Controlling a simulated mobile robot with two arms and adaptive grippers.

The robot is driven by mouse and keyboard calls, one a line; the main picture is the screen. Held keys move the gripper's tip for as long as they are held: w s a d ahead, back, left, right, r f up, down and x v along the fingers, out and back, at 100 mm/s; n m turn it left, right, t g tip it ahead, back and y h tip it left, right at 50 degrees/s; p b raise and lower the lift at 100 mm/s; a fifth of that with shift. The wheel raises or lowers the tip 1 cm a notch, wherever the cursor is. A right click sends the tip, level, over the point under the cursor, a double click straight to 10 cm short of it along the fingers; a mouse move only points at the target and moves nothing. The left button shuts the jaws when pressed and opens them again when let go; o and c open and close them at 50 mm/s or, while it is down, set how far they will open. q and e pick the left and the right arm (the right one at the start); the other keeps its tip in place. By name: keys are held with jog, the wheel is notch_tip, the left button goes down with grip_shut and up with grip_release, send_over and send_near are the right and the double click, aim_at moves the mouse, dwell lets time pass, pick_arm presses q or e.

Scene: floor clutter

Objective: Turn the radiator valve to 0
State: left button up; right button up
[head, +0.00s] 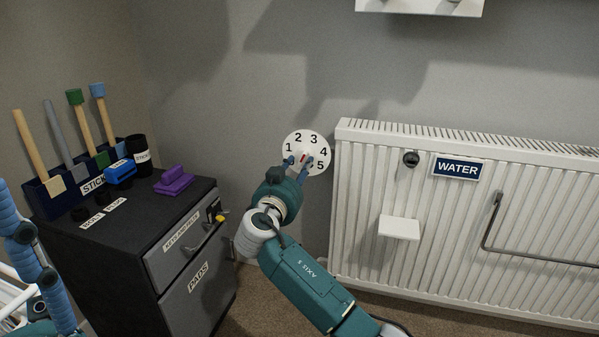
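The radiator valve is a round white dial (318,141) on the grey wall, left of the radiator. The numbers 1 to 5 show on it; its lower left part is hidden by my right gripper, and I see no 0. At its centre is a small pale knob with a red mark (304,157), partly hidden. My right gripper (298,163) is at the dial, its two blue fingers apart, one on each side of the knob. I cannot tell whether they press on it. My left arm shows at the left edge; its gripper cannot be made out.
The white radiator (360,220) fills the right, with a WATER sign (457,168), a dark round knob (410,158), a small white shelf (399,228) and a grey rail (488,225). A dark cabinet (125,240) with tools on top stands left of my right arm.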

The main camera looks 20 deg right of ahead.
jog(key=shift+w+d, duration=0.2)
jog(key=shift+w, duration=0.05)
grip_shut()
